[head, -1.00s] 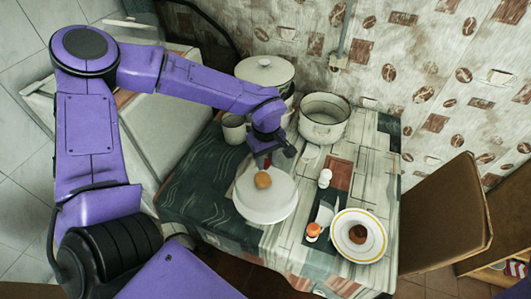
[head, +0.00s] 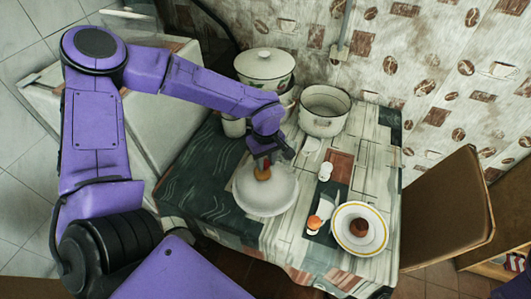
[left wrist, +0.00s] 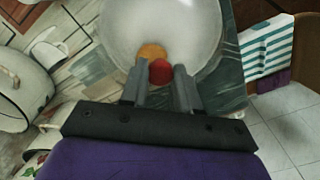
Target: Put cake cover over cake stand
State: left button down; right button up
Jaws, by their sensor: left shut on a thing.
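The cake cover (head: 262,200) is a whitish dome with an orange-brown knob, on the middle of the table. It also shows in the left wrist view (left wrist: 165,22). The cake stand (head: 343,240) is a white plate with a yellow rim, near the right front. A brown ring cake (head: 359,227) sits on it, uncovered. My left gripper (head: 263,166) is over the cover and shut at its knob. In the left wrist view my left gripper's fingertips (left wrist: 160,75) flank a small red round part, with the orange knob (left wrist: 152,51) just beyond. My right gripper is not in view.
An egg in a cup (head: 314,222) and a white shaker (head: 325,172) stand between cover and stand. An open pot (head: 324,118) and a lidded pot (head: 264,70) stand at the back. A brown chair (head: 447,210) is at the right. The table's left front is clear.

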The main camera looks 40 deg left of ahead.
pick_arm(q)
jog(key=shift+c, duration=1.3)
grip_release()
jog(key=shift+r, duration=0.1)
notch_tip(320, 180, up, 2)
jog(key=p, duration=0.3)
jog(key=shift+r, duration=0.25)
notch_tip(320, 180, up, 2)
jog(key=shift+r+p, duration=0.25)
jog(key=shift+p, duration=0.9)
jog(key=shift+r, duration=0.95)
